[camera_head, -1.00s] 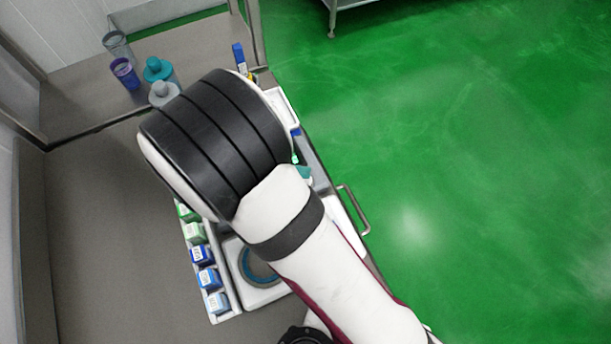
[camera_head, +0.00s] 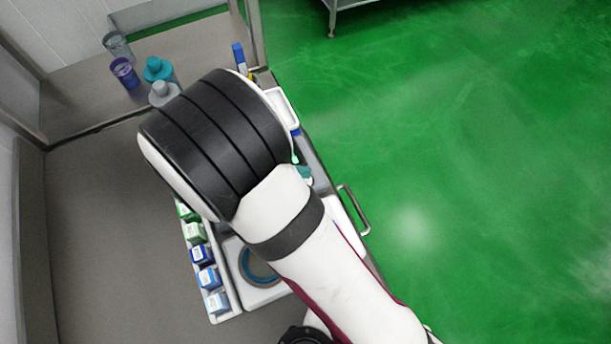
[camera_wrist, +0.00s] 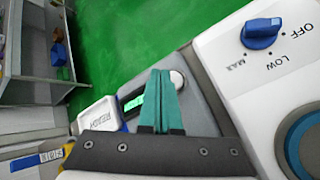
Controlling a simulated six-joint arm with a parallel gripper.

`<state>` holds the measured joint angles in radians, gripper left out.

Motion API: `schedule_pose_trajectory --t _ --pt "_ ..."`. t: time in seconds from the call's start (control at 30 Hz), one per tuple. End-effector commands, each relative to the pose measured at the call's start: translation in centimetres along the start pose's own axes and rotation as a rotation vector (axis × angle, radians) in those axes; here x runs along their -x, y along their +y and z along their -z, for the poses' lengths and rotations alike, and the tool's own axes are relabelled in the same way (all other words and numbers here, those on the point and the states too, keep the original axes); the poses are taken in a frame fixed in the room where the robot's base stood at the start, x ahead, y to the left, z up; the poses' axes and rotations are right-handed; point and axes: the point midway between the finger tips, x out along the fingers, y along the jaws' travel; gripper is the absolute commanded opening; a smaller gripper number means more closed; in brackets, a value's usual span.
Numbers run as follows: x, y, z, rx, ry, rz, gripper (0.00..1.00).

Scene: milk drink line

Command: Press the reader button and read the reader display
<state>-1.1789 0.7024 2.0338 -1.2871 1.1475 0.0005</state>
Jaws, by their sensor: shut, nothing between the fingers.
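In the wrist view, the reader appears to be the grey unit with a dark panel and a lit green display (camera_wrist: 134,103). The display is partly covered by my fingers, and I cannot make out any characters on it. A round silver button (camera_wrist: 177,79) sits on the same grey unit, just right of my fingertips. My gripper (camera_wrist: 161,74) has teal fingers, shut together and empty, with their tips beside the button; I cannot tell whether they touch it. In the head view my arm hides most of the reader.
A white heater unit with a blue knob (camera_wrist: 262,33) marked OFF, LOW and MAX stands at right.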

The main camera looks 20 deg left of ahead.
Motion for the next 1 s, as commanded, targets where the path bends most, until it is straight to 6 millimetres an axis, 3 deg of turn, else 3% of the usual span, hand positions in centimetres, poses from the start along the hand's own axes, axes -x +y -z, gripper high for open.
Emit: schedule_pose_trajectory --t 1.0 --pt "-0.75 -0.55 0.56 0.0 0.0 0.0 0.0"
